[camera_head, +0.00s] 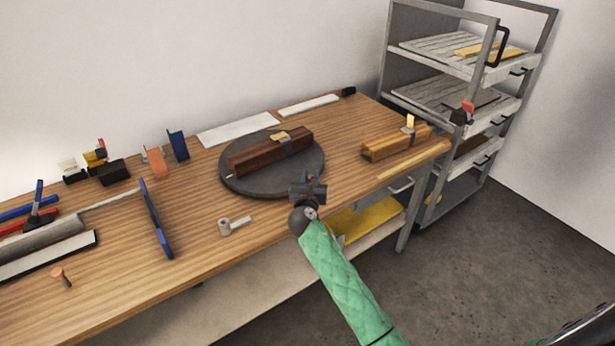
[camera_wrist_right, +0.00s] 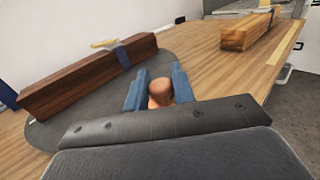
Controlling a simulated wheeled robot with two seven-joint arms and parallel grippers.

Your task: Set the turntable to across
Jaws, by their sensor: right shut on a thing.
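The turntable (camera_head: 258,188) is a dark grey disc on the wooden bench; it also shows in the right wrist view (camera_wrist_right: 75,115). A long dark wood block (camera_head: 268,153) lies on it with a small strap piece over it. The block runs from lower left to upper right, roughly along the bench's length. My right gripper (camera_head: 309,178) is at the near right edge of the disc. Its blue fingers (camera_wrist_right: 157,90) are shut on a copper-coloured knob (camera_wrist_right: 160,92), at the disc's rim. The knob's foot is hidden by my gripper. My left gripper is out of view.
A lighter wood block (camera_head: 392,144) lies to the right on the bench (camera_head: 200,265). A small grey cup-like piece (camera_head: 233,225) sits in front of the disc. A blue upright piece (camera_head: 156,218) and several tools stand left. A shelf rack (camera_head: 445,68) is at the right.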

